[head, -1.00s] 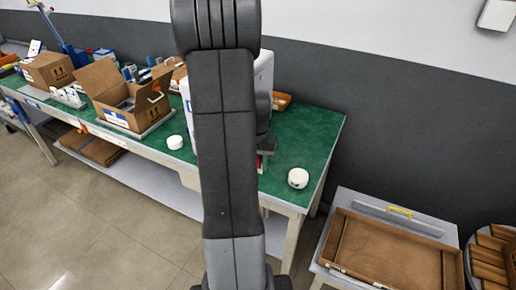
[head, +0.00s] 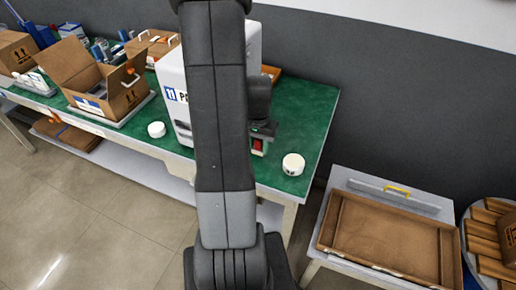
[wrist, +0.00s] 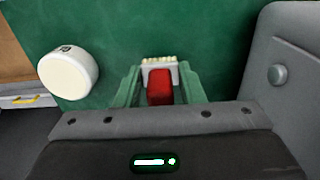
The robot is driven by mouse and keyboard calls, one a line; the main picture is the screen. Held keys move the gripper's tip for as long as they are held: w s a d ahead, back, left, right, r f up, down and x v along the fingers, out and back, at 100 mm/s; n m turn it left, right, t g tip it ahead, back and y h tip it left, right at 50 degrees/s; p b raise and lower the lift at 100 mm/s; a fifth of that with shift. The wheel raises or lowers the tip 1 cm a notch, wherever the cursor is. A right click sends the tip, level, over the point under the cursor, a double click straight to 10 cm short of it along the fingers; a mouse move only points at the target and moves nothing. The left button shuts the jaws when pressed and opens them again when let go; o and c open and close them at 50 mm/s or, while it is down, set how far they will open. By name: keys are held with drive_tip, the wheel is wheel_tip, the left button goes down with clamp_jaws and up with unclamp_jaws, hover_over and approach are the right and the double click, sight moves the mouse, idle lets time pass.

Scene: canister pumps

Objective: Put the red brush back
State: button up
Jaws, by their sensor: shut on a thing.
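The red brush (wrist: 160,88) has a red handle and a pale head with cream bristles at its far end. It is between the two greenish fingers of my gripper (wrist: 160,82), which is shut on it. In the head view the red of the brush (head: 258,146) shows just under my gripper (head: 262,131), over the green bench top (head: 305,110). My arm hides part of this area. I cannot tell whether the brush touches the bench.
A white round tub (head: 293,164) is right of my gripper and another (head: 156,129) is to its left. A tall white machine (head: 174,92) stands close behind my arm. An open carton (head: 98,84) is further left. A brown tray (head: 385,240) lies on a low table at right.

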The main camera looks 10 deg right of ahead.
sight(258, 140)
drive_tip(key=shift+f, duration=0.95)
drive_tip(key=shift+f, duration=0.15)
drive_tip(key=o, duration=1)
wheel_tip(258, 140, up, 12)
drive_tip(key=shift+r, duration=0.15)
